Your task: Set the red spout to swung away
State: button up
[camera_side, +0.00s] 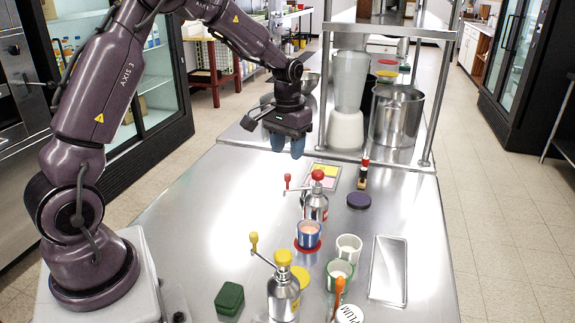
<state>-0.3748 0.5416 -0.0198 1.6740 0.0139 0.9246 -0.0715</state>
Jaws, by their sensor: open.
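The red spout is a thin arm with a red tip (287,179) on a silver dispenser bottle (315,207) with a red cap (317,175). It points left from the cap, and its tip stands out over the bare table. A blue cup (308,236) on a red saucer (309,248) stands in front of this bottle, apart from the spout tip. My gripper (288,146) has blue fingertips, is open and empty, and hangs above and behind the red spout. The fingers appear apart from the spout; the exact height gap is hard to tell.
A second dispenser (284,298) with a yellow spout stands in front. White (348,248) and green (339,275) cups, a metal tray (388,272), a purple disc (358,201) and a green box (229,298) are around. A shelf frame with a steel pot (396,115) stands behind. The table's left side is clear.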

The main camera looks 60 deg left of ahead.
notch_tip(320, 180, up, 6)
jog(key=shift+r, duration=0.25)
dwell(0.4)
jog(key=s+d+r+m+t, duration=0.2)
jog(key=s+d+r, duration=0.2)
jog(key=s+d, duration=0.3)
jog(key=s+d+r+m+t, duration=0.2)
jog(key=s+d, duration=0.6)
jog(key=s, duration=0.6)
notch_tip(320, 180, up, 2)
jog(key=shift+d+r+m+t, duration=0.15)
jog(key=shift+m+t, duration=0.25)
jog(key=shift+t, duration=0.4)
